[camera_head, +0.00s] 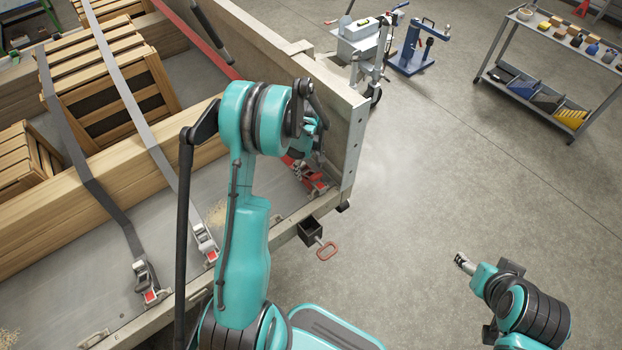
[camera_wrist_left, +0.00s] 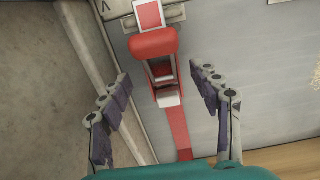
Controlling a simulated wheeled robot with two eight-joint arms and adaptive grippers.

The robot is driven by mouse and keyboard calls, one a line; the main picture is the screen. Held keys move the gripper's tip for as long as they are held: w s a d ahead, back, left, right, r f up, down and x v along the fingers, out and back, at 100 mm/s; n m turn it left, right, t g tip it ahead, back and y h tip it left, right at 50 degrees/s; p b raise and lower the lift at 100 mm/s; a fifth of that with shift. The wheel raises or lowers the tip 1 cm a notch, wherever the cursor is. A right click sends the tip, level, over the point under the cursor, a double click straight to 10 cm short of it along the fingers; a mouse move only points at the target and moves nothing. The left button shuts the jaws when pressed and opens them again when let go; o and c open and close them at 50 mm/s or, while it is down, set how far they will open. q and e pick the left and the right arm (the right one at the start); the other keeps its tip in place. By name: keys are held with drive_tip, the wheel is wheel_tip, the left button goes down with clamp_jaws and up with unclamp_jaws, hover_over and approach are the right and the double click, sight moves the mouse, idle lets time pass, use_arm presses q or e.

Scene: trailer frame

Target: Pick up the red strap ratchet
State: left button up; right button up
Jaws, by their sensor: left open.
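The red strap ratchet (camera_head: 314,183) lies on the trailer bed near its corner, partly hidden behind my left arm in the head view. In the left wrist view the ratchet (camera_wrist_left: 154,44) has a red handle and a metal frame, with a red strap (camera_wrist_left: 177,128) running from it. My left gripper (camera_wrist_left: 160,77) is open. Its two fingers appear on either side of the ratchet and strap, with nothing held. In the head view the left gripper (camera_head: 312,140) is mostly hidden by its own wrist. My right gripper (camera_head: 464,263) is at lower right, over the floor, far from the ratchet.
The trailer side wall (camera_head: 357,140) stands close beside the ratchet. Two grey straps with ratchets (camera_head: 205,242) (camera_head: 147,282) cross the wooden beam (camera_head: 100,190) and crates (camera_head: 110,75). A tool cart (camera_head: 560,45) stands at upper right. The floor between is open.

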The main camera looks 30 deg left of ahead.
sight(308, 173)
use_arm(q)
wheel_tip(308, 173, down, 4)
drive_tip(key=shift+s+a+f+b, duration=0.1)
drive_tip(key=shift+f+b, duration=0.15)
drive_tip(key=shift+b, duration=0.7)
drive_tip(key=shift+r, duration=0.1)
clamp_jaws()
